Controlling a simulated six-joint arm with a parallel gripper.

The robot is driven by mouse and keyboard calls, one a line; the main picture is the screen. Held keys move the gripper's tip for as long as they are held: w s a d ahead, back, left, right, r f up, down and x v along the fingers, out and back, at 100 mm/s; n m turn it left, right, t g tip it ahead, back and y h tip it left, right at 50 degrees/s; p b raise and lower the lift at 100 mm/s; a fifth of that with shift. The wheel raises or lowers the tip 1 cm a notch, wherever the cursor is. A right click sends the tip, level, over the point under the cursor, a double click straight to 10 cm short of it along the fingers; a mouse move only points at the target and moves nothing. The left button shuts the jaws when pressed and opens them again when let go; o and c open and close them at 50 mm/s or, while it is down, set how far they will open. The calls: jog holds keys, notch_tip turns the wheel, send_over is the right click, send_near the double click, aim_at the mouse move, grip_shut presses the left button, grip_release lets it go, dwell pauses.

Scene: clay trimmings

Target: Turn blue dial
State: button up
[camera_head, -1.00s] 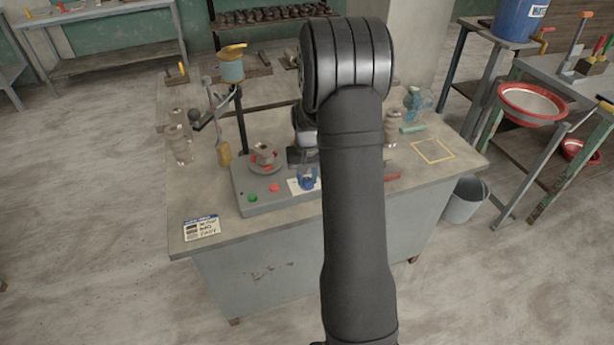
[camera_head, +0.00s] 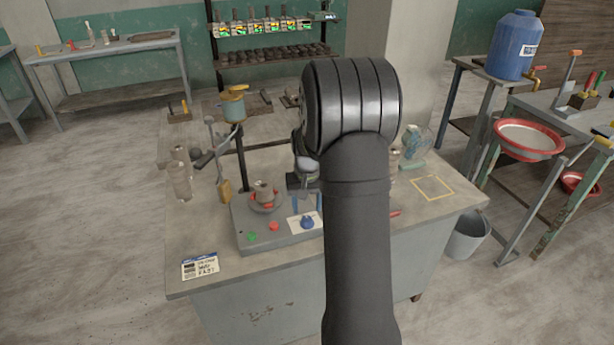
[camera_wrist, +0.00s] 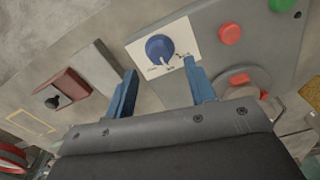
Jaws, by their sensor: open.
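The blue dial (camera_head: 307,222) sits on a white label plate on the grey control box (camera_head: 262,241) at the front of the table. In the wrist view the dial (camera_wrist: 160,48) has a pale pointer and faces the camera, beyond the fingertips. My gripper (camera_wrist: 158,77) is open and empty, with blue fingers apart. The dial lies between the fingers' lines, ahead of the tips and not visibly touched. In the head view my gripper (camera_head: 306,200) shows above and behind the dial, partly hidden by my arm.
A red button (camera_head: 273,226) and a green button (camera_head: 252,236) lie left of the dial. A small clay piece sits on a round red-marked holder (camera_head: 265,200) behind them. A yellow-outlined square (camera_head: 433,187) on the right is clear.

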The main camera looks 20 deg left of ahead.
aim_at(307, 218)
notch_tip(307, 218, up, 13)
dwell(0.7)
notch_tip(307, 218, down, 17)
jog(key=shift+f, duration=0.15)
dwell(0.4)
